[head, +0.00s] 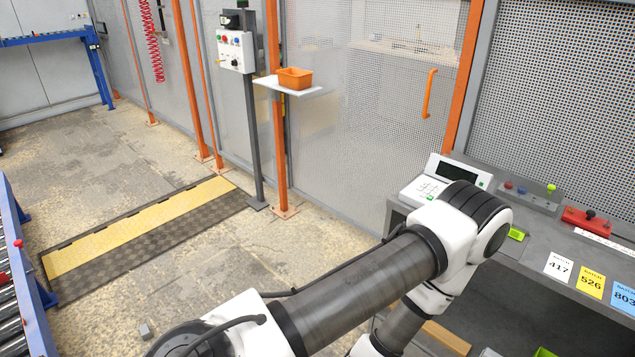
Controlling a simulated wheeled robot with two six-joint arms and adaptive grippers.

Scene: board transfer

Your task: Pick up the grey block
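A small grey block (145,331) lies on the bare floor at the bottom left of the head view, just left of my arm. No other grey block can be made out. One of my arms fills the bottom middle and reaches toward the bench on the right, but its gripper does not show. Neither of my grippers is in view, so their distance from the block cannot be told.
A grey bench (529,250) with a keypad device (432,187), a red device (586,222) and batch cards stands at right. A roller conveyor (17,290) runs along the left edge. A yellow-and-black floor ramp (140,236) lies mid-left. An orange bin (294,78) sits on a shelf.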

